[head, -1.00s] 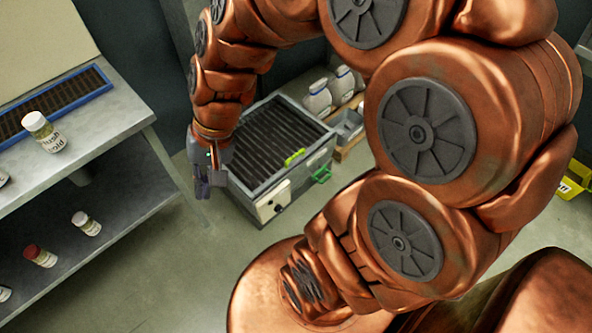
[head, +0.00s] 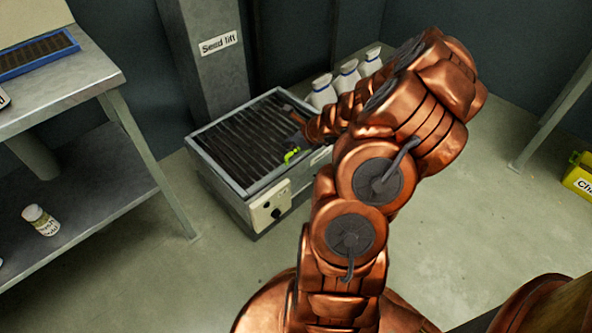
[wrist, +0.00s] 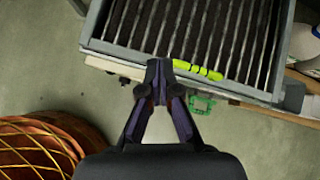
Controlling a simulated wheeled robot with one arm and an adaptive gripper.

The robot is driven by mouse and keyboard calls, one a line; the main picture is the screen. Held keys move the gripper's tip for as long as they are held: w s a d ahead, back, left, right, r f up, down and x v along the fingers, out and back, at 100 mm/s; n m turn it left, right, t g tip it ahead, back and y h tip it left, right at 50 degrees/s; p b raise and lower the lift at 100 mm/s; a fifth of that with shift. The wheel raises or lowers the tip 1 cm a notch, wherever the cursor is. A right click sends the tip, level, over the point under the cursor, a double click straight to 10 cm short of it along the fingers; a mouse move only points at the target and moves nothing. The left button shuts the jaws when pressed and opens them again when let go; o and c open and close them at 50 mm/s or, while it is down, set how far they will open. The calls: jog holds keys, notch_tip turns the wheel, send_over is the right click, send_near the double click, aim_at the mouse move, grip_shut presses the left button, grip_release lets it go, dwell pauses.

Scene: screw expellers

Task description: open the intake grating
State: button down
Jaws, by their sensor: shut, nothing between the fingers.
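The intake grating (head: 237,135) is a panel of dark slats in a grey metal frame, lying flat on top of a low grey box. A yellow-green handle (head: 291,156) sits at its front edge. In the wrist view the grating (wrist: 207,32) fills the top, with the handle (wrist: 198,69) right of my fingertips. My gripper (head: 298,141) is above the right front part of the grating, beside the handle. In the wrist view my gripper (wrist: 161,68) is shut and empty, its tips close to the handle's left end. I cannot tell whether they touch anything.
The box front has a pale panel (head: 270,206) with a dark knob. White bottles (head: 323,91) stand behind the box. A metal bench (head: 85,75) is at left.

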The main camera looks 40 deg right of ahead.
aim_at(290, 161)
jog(key=s+d+f+m+g+h+b, duration=0.15)
jog(key=s+d+f+m, duration=0.3)
jog(key=f, duration=0.45)
jog(key=shift+n, duration=0.25)
jog(key=b+x, duration=0.3)
jog(key=x, duration=0.2)
jog(key=b+x, duration=0.2)
jog(key=x, duration=0.3)
jog(key=shift+s+d+f+b, duration=0.2)
jog(key=shift+s+b, duration=0.1)
jog(key=shift+b, duration=0.1)
jog(key=shift+w+d+r+p, duration=0.1)
jog(key=shift+r+p, duration=0.2)
jog(key=shift+r, duration=0.25)
jog(key=shift+w+r, duration=0.45)
jog(key=shift+r, duration=0.25)
jog(key=shift+w+r, duration=0.45)
jog(key=shift+r, duration=0.25)
jog(key=shift+r+p, duration=0.2)
jog(key=shift+p, duration=0.3)
